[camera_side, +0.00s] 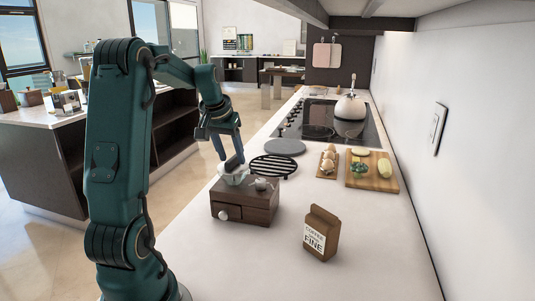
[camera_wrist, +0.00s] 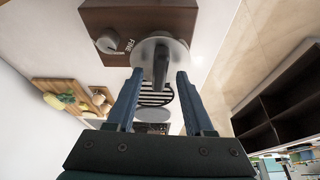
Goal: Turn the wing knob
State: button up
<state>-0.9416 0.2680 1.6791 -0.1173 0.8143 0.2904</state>
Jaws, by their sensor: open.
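A dark brown wooden grinder box (camera_side: 245,200) stands on the white counter. In the wrist view its top (camera_wrist: 150,18) carries a small grey knob (camera_wrist: 108,43) beside lettering that reads FINE. This looks like the wing knob; it also shows in the side view (camera_side: 261,184). Next to it is a round pale metal dome (camera_wrist: 178,50) with a dark upright handle (camera_wrist: 161,64). My gripper (camera_wrist: 159,75) is open, with its fingers on either side of that handle and the small knob outside them. I cannot tell whether the fingers touch the handle.
A brown coffee bag (camera_side: 320,234) stands to the right of the grinder. Behind are a black striped trivet (camera_side: 274,166), a grey round plate (camera_side: 285,147), an egg tray (camera_side: 327,163), a cutting board (camera_side: 384,183) with food, and a cooktop with a kettle (camera_side: 350,107). The front counter is clear.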

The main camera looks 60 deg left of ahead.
jog(key=shift+f, duration=0.25)
grip_shut()
jog(key=shift+a+m, duration=0.1)
jog(key=shift+m, duration=0.3)
jog(key=m+t+h, duration=0.1)
jog(key=m, duration=0.2)
jog(key=shift+a+m, duration=0.1)
jog(key=shift+m, duration=0.2)
jog(key=shift+a+r+m+h, duration=0.1)
jog(key=shift+m+h, duration=1)
jog(key=shift+m, duration=1.2)
grip_release()
